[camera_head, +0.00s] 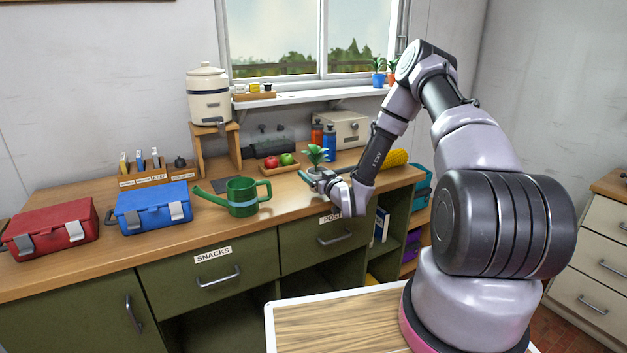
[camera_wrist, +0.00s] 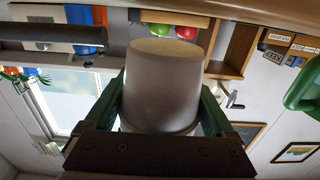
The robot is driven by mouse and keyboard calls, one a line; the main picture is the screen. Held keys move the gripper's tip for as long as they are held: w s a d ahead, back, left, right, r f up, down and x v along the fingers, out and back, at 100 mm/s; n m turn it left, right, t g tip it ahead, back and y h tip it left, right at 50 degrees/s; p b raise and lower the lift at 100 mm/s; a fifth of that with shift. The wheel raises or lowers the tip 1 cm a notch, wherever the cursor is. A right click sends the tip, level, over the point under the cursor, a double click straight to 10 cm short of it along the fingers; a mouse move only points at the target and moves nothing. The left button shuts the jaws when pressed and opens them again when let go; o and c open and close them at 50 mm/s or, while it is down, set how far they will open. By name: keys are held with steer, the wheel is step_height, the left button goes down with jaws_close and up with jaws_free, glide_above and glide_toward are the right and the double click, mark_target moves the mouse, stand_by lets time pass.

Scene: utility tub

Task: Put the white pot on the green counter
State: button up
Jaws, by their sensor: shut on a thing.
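The white pot (camera_wrist: 162,88) fills the middle of the wrist view, which is upside down. Its plain side and base show. In the head view the white pot (camera_head: 314,169) is small and partly hidden, with a green leafy plant rising from it. My gripper (camera_head: 313,176) is shut on the pot, one green finger on each side; the fingers also show in the wrist view (camera_wrist: 163,98). The pot is upright over the wooden top of the green counter (camera_head: 275,212), towards its right part.
A green watering can (camera_head: 243,197) stands left of the pot. A fruit tray (camera_head: 280,168), bottles (camera_head: 329,145) and a cream bread box (camera_head: 340,129) are behind. Blue (camera_head: 153,208) and red (camera_head: 50,230) toolboxes are far left. A yellow object (camera_head: 394,158) lies right.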

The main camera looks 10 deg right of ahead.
steer(key=shift+f, duration=0.95)
steer(key=shift+f, duration=0.2)
steer(key=o, duration=1.4)
steer(key=shift+r, duration=0.15)
